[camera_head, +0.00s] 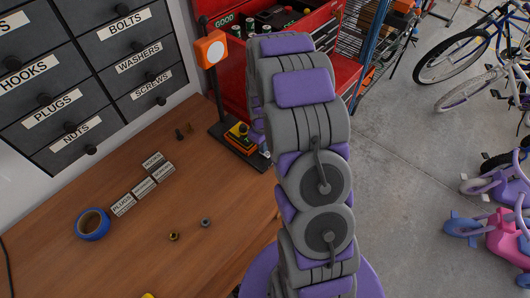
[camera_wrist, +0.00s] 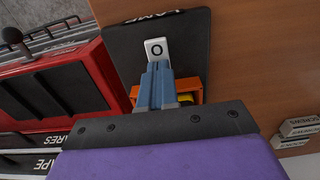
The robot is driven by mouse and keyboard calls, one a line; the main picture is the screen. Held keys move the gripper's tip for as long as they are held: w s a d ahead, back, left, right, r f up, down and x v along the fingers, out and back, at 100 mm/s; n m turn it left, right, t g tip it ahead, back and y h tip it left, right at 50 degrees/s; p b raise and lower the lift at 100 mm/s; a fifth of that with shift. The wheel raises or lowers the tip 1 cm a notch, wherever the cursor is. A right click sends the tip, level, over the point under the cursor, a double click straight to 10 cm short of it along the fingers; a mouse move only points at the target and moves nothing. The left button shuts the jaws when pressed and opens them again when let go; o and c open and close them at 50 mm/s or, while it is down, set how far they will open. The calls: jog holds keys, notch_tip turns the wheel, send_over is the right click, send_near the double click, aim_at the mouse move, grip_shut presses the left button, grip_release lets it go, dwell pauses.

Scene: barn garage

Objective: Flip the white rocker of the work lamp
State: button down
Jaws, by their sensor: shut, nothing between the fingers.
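The work lamp stands at the back edge of the wooden bench in the head view, with an orange lamp head (camera_head: 211,50) on a dark post and a dark base plate (camera_head: 222,131). In the wrist view the black base plate (camera_wrist: 190,40) carries a LAMP label and the white rocker (camera_wrist: 156,48), marked with an O. My gripper (camera_wrist: 157,66) is shut and empty. Its fingertips overlap the rocker's lower end in the picture; I cannot tell whether they touch it. The fingers hide part of an orange piece (camera_wrist: 190,87) on the base. In the head view my arm hides the gripper.
A yellow-and-orange item (camera_head: 240,137) sits on the lamp base. A red tool chest (camera_head: 343,72) stands behind the bench. Blue tape (camera_head: 92,224), small label blocks (camera_head: 144,186) and small brass parts lie on the bench (camera_head: 190,270). Labelled drawers (camera_head: 120,50) are at the left.

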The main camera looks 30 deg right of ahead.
jog(key=shift+r+p, duration=0.9)
jog(key=shift+r, duration=2.55)
jog(key=s+a+r+m+b, duration=0.2)
jog(key=s+a+r+b, duration=0.1)
jog(key=s+a+r, duration=0.75)
jog(key=s+a+r+m+g+b, duration=0.1)
jog(key=s+a, duration=0.1)
jog(key=s, duration=0.9)
jog(key=s+a+r+m+b, duration=0.1)
jog(key=s+r+b, duration=0.1)
jog(key=s, duration=0.8)
jog(key=shift+s+a+g, duration=0.35)
jog(key=shift+s+g, duration=0.05)
